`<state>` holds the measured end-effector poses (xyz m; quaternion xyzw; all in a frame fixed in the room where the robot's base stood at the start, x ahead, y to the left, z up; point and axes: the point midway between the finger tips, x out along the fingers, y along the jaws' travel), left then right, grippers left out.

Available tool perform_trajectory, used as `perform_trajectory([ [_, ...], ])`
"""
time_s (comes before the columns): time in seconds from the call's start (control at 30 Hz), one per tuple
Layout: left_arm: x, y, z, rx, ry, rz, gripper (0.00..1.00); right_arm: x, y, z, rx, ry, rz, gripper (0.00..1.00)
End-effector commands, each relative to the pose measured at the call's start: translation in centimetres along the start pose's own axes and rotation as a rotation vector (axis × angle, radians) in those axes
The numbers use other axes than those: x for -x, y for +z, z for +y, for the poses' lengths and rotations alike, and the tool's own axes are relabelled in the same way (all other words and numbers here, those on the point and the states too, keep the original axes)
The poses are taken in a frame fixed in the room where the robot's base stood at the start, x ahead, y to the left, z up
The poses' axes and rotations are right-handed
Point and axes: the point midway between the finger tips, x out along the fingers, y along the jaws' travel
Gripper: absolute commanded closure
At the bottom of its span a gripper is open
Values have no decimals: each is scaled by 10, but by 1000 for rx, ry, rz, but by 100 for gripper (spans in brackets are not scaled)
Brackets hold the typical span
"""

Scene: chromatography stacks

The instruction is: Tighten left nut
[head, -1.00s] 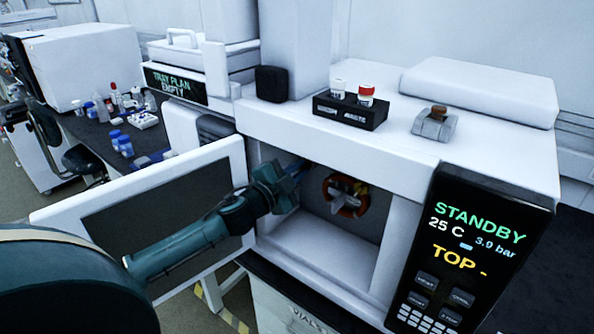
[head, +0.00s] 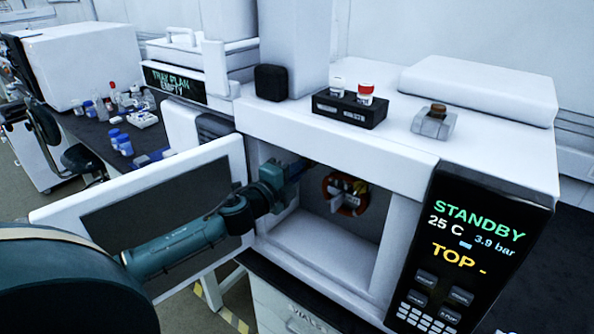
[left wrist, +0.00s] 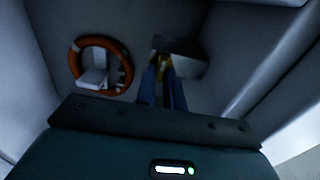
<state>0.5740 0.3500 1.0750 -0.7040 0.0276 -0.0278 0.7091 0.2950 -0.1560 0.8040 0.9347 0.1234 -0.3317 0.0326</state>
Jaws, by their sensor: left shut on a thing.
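My left gripper (head: 306,164) reaches through the open door into the white oven chamber, near its upper left back. In the left wrist view its two blue fingers (left wrist: 163,88) are shut on a small yellow piece, which I take to be the left nut (left wrist: 164,66). The fingers hide most of it, so its seating cannot be told. A grey block (left wrist: 188,66) sits behind the fingertips. In the head view the nut is hidden by the gripper. My right gripper is not in view.
An orange ring-shaped coil (head: 328,186) hangs at the chamber's back, right of my gripper; it also shows in the left wrist view (left wrist: 74,62). The open oven door (head: 60,213) stands beside my forearm. The chamber floor (head: 320,245) is clear. A panel (head: 468,235) reads STANDBY.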

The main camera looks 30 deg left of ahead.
Motion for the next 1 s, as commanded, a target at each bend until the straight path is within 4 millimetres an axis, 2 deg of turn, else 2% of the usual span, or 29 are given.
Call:
perform_trajectory([
  [0.4, 0, 0, 0, -12, 1, 0, 100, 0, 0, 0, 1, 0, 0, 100],
  [0.43, 0, 0, 0, -12, 1, 0, 88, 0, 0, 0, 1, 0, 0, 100],
  [0.67, 0, 0, 0, -10, 1, 0, 69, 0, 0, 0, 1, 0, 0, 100],
  [1.0, 4, 0, 2, -8, 1, 0, 68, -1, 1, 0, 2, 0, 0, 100],
])
